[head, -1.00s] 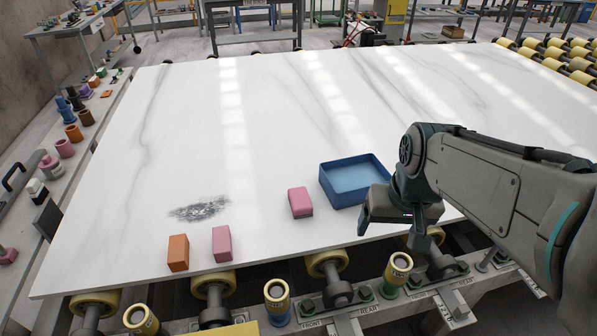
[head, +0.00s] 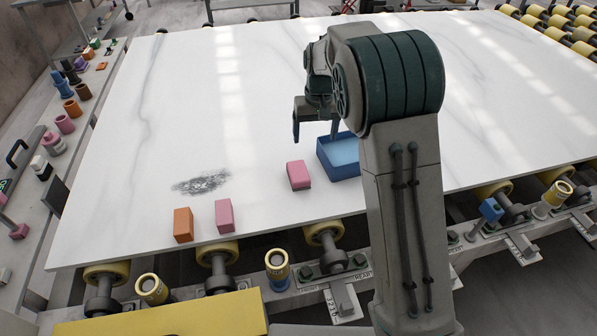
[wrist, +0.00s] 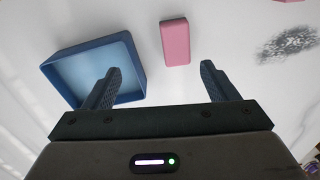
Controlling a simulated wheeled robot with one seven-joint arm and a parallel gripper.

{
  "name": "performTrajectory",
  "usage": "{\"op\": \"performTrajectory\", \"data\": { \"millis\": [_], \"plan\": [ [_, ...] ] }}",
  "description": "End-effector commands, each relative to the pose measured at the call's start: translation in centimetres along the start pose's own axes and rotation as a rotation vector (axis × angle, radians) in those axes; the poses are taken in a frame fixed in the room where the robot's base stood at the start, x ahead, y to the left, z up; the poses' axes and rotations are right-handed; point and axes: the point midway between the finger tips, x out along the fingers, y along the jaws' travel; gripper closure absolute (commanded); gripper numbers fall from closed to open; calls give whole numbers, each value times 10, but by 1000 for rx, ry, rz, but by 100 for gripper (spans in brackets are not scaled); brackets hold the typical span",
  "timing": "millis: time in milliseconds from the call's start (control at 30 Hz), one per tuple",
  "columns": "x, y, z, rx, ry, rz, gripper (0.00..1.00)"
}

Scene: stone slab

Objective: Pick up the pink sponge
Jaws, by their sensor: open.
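Two pink blocks lie on the white slab, and I cannot tell from their look which is the sponge. One pink block (head: 298,175) lies just left of the blue tray; it also shows in the wrist view (wrist: 175,43), beyond and between my fingertips. A lighter pink block (head: 224,216) stands near the slab's front edge beside an orange block (head: 183,225). My gripper (head: 316,122) is open and empty, above the slab and behind the first pink block. In the wrist view my gripper (wrist: 160,68) has its fingers wide apart, touching neither block.
The blue tray (head: 325,160) is empty where visible and partly hidden by my arm; the wrist view shows its rim (wrist: 60,85) near one finger. A dark smudge (head: 201,183) marks the white slab (head: 230,100). Rollers line the front edge; small items stand on the left bench.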

Motion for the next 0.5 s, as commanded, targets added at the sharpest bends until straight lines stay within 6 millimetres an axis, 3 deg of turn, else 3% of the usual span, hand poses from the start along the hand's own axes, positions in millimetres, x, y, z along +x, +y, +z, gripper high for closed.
{"op": "performTrajectory", "data": {
  "millis": [200,500],
  "plan": [
    [36,-26,-35,-54,-31,22,20],
    [68,-34,-43,-72,-43,30,20]
  ]
}}
